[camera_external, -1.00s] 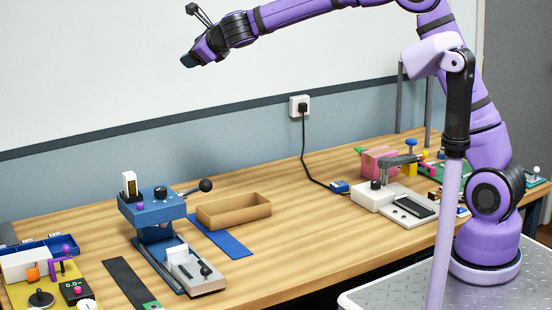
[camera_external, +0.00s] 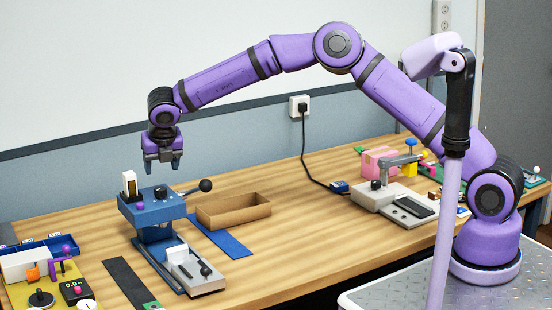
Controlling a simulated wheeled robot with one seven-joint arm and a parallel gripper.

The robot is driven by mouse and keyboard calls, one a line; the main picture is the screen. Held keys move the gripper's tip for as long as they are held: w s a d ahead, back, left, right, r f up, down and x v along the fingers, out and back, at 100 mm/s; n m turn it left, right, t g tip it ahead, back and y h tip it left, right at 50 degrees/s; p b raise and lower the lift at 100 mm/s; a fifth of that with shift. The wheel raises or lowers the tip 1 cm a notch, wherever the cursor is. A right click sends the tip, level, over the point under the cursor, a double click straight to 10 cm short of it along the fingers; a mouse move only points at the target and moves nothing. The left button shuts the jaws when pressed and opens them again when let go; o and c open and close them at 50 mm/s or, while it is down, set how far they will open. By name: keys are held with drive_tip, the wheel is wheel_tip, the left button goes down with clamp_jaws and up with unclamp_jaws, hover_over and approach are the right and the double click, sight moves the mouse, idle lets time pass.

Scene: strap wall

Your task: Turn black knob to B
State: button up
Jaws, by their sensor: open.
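A small black knob (camera_external: 160,192) sits on top of the blue machine (camera_external: 145,210) on the bench. Another black knob (camera_external: 41,299) sits on the yellow panel (camera_external: 62,284) at the lower left. No letter B is legible beside either knob, so I cannot tell which one is meant. My gripper (camera_external: 163,168) points down with its fingers apart and empty. It is just above the knob on the blue machine in the picture; a small gap shows between them.
A white and amber block (camera_external: 129,184) stands on the blue machine's left, and a ball-ended black lever (camera_external: 205,185) sticks out at its right. A cardboard tray (camera_external: 234,211) lies to the right. The bench middle (camera_external: 290,195) is clear.

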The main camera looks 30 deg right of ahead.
sight(160, 189)
drive_tip(key=x, duration=0.8)
drive_tip(key=shift+c, duration=0.3)
drive_tip(key=c, duration=0.9)
drive_tip(key=shift+o, duration=0.2)
drive_tip(key=shift+n, duration=0.4)
drive_tip(key=n+y, duration=0.2)
drive_tip(key=n, duration=0.3)
drive_tip(key=shift+w+d, duration=0.1)
drive_tip(key=shift+d, duration=0.1)
drive_tip(key=shift+n+g+y, duration=0.35)
drive_tip(key=shift+n+y, duration=0.25)
drive_tip(key=shift+n, duration=0.9)
drive_tip(key=shift+n+g+y, duration=0.35)
drive_tip(key=shift+n+y, duration=0.25)
drive_tip(key=shift+n, duration=0.9)
